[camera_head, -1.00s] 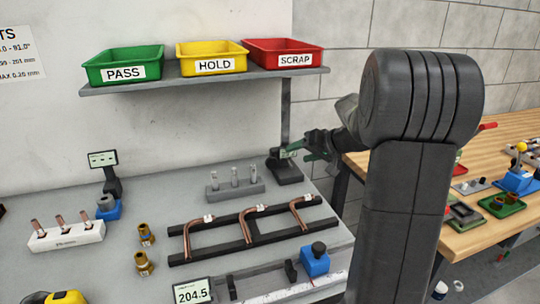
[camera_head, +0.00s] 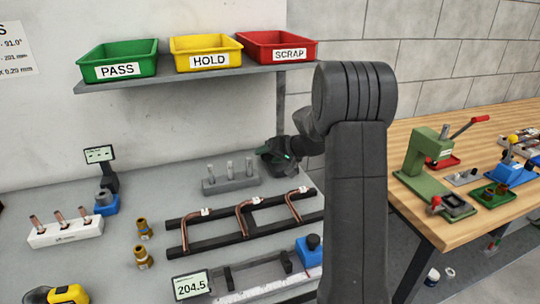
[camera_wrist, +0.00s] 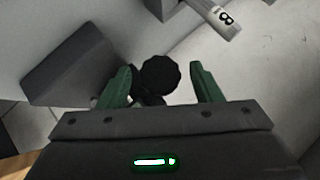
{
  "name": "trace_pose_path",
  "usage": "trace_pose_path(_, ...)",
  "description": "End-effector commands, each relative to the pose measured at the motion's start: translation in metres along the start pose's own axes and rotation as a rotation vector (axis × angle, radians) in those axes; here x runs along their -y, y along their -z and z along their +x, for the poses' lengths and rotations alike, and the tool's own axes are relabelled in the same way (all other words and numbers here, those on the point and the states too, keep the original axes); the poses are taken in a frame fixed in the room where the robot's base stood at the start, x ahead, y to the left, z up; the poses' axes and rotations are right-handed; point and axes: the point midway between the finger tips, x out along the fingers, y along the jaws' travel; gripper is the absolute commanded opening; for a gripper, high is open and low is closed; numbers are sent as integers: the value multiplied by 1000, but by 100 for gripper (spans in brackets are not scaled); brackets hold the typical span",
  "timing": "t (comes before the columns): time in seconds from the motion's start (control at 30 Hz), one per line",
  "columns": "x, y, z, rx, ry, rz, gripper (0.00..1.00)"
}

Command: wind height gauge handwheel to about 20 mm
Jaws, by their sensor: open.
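My gripper (camera_head: 276,158) is at the back right of the grey bench, just right of the block with pins. In the wrist view, its two green fingers (camera_wrist: 160,69) are open, one on each side of a round black knob (camera_wrist: 159,76), which looks like the height gauge's handwheel. I see gaps between both fingers and the knob; its depth relative to the tips is hard to judge. A dark grey block (camera_wrist: 68,66), apparently part of the gauge, stands left of the knob. In the head view my gripper and arm hide the gauge, and no height reading is visible.
The pin block (camera_head: 232,182) stands close to my gripper; a pin marked 8 (camera_wrist: 226,18) shows in the wrist view. The shelf (camera_head: 190,78) with bins is above. A bent-tube rack (camera_head: 215,243) lies in front. The wooden bench (camera_head: 425,225) is at right.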

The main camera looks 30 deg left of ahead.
Motion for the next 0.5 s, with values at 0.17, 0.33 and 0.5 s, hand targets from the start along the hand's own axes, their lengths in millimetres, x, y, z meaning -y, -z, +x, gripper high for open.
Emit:
trace_pose_path(0.17, 0, 0, 0, 0, 0, 0, 51)
trace_pose_path(0.33, 0, 0, 0, 0, 0, 0, 17)
trace_pose_path(0.5, 0, 0, 0, 0, -4, -4, 15)
